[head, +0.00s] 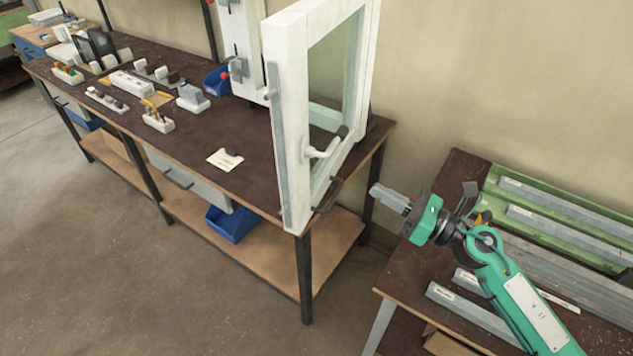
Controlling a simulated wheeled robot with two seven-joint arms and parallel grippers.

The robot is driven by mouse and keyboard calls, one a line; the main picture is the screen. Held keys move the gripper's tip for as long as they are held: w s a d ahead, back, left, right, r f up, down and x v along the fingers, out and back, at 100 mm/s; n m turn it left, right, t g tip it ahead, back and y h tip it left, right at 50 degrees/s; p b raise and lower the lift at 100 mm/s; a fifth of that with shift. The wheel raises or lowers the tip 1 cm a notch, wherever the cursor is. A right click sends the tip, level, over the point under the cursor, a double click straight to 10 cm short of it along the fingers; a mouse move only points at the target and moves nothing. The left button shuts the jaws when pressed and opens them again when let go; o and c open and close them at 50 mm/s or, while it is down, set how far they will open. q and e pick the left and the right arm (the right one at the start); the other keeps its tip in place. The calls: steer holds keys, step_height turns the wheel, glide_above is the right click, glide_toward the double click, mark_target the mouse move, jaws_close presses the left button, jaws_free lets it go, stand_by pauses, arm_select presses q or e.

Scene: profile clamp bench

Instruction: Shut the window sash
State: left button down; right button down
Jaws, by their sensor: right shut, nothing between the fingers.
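The white window sash (290,120) stands swung open at the right end of the dark workbench, with its free edge toward me. Its glass pane shows inside the white frame. A light handle (322,150) with a dark tip sits on the sash's right face. Part of the fixed white window frame (243,50) shows behind it to the left. My right gripper (377,190) is shut and empty. It is right of the sash and lower than the handle in the picture, apart from both, pointing left. My left gripper is not in view.
The dark workbench (190,125) carries several small parts, a blue bin (217,80) and a paper note (225,159). Another blue bin (232,222) sits on its lower shelf. A second table (400,277) with green trays and metal profiles lies under my right arm.

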mark_target(303, 179)
steer(key=w+a+n+g+p, duration=0.1)
steer(key=a+p, duration=0.1)
steer(key=a, duration=0.2)
steer(key=w+a+f+n+g+p, duration=0.1)
steer(key=a+n+p, duration=0.1)
steer(key=a, duration=0.2)
steer(key=w+a+n+g+p, duration=0.1)
steer(key=a+p, duration=0.2)
steer(key=a, duration=0.1)
steer(key=shift+w+a+f, duration=0.15)
steer(key=shift+w+f, duration=0.15)
steer(key=shift+w, duration=0.1)
steer(key=shift+w+a+f, duration=0.15)
steer(key=shift+w+a, duration=0.05)
steer(key=shift+a, duration=0.4)
steer(key=shift+w+a, duration=0.1)
